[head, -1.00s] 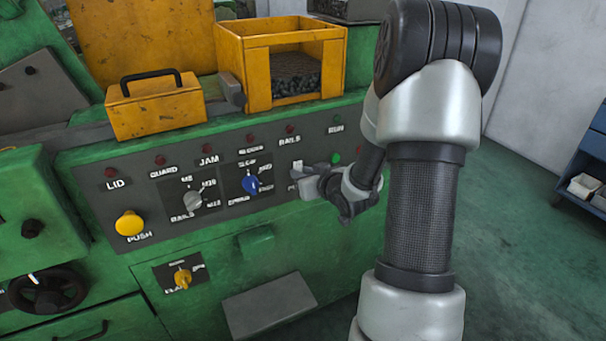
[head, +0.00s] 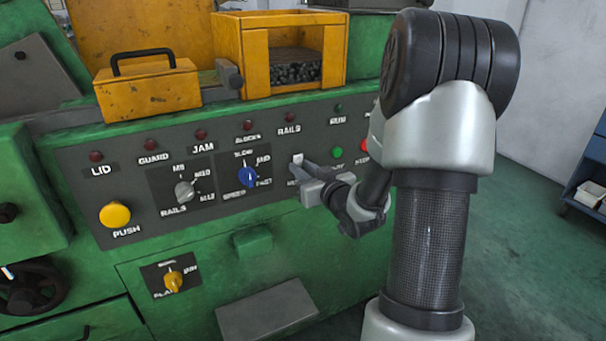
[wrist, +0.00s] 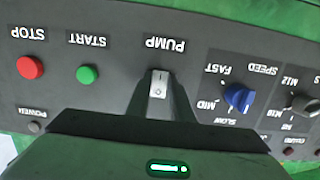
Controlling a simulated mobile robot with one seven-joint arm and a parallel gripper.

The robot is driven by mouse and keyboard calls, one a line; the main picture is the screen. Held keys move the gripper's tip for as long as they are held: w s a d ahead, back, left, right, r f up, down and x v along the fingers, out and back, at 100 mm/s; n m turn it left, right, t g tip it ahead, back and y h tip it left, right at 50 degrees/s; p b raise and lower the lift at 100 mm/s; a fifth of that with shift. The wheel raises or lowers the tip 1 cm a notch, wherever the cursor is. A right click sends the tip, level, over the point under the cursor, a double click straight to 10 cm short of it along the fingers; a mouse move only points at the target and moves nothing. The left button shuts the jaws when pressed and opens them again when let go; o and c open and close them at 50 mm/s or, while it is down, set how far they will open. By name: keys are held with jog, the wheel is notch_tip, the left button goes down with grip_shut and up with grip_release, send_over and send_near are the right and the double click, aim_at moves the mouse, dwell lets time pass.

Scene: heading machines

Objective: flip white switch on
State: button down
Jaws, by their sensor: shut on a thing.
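The white switch (head: 297,159) is a small rocker on the dark control panel (head: 135,180), left of the green button. In the wrist view, the white switch (wrist: 158,84) sits under the upside-down PUMP label. My gripper (head: 308,175) reaches the panel from the right. In the wrist view, the two dark fingers of my gripper (wrist: 159,98) flank the switch and are shut on it. The fingers partly cover the switch in the head view. I cannot tell from its face whether it is on or off.
A green start button (wrist: 87,74) and red stop button (wrist: 30,67) are beside the switch. A blue speed knob (head: 247,177), grey knob (head: 185,191) and yellow push button (head: 115,214) share the panel. An orange box (head: 148,90) stands above.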

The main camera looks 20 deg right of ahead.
jog(key=c, duration=1.6)
grip_release()
jog(key=shift+o, duration=0.2)
jog(key=shift+s, duration=0.1)
jog(key=s+r+p, duration=0.1)
jog(key=s+p, duration=0.7)
jog(key=s, duration=0.3)
jog(key=shift+s+d+r, duration=0.25)
jog(key=shift+s+r, duration=0.1)
jog(key=shift+r, duration=0.05)
jog(key=shift+f, duration=0.1)
